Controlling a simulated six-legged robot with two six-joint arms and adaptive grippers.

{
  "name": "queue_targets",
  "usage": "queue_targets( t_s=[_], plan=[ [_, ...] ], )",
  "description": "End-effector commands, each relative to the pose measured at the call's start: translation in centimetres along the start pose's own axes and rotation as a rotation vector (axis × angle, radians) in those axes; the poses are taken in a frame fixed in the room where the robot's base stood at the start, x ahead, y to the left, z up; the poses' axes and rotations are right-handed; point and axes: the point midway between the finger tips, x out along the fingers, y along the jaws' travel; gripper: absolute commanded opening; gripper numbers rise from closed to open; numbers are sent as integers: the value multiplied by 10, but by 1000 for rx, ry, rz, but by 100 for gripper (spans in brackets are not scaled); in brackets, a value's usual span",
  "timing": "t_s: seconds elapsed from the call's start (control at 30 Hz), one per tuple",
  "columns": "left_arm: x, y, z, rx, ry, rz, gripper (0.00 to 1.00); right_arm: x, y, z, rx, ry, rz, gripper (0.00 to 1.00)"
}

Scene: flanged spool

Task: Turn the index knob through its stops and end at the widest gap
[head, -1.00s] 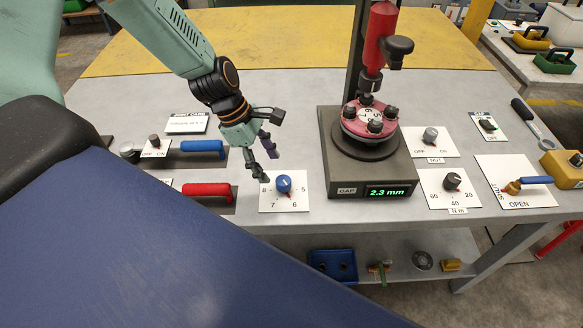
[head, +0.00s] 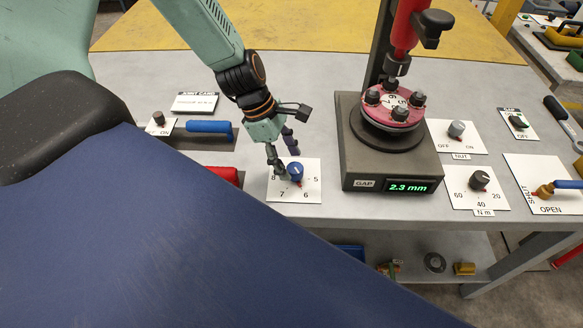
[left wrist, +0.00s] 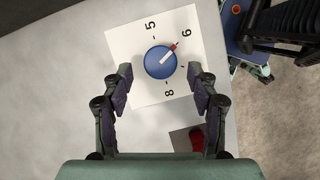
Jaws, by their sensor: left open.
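The blue index knob (head: 295,171) sits on a white plate (head: 310,193) numbered 5 to 8; it also shows in the left wrist view (left wrist: 159,63). Its red pointer is turned toward 6. My left gripper (head: 283,160) is open just behind and above the knob, its fingers not closed on it. In the left wrist view the open fingers (left wrist: 162,88) stand either side, slightly short of the knob. The gap display (head: 411,187) reads 2.3 mm. Above it is the pink flanged spool (head: 392,108) with dark bolts. My right gripper is not in view.
Right of the grey stand are a Nm knob (head: 480,180), an off/on knob (head: 456,130) and a valve lever (head: 566,184). The bench's front edge is close before the knob plate.

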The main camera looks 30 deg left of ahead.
Motion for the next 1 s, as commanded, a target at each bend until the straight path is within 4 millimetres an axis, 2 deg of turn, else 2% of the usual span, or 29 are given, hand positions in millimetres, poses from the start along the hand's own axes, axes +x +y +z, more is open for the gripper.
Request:
queue_targets(
  t_s=[0.03,0.2,0.67,1.0],
  plan=[
    [8,0,-1,1,2,0,59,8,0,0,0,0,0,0],
    [18,2,0,1,1,1,59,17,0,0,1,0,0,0],
    [21,3,1,1,1,1,58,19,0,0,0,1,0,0],
    [21,3,1,1,0,0,29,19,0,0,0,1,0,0]
  ],
)
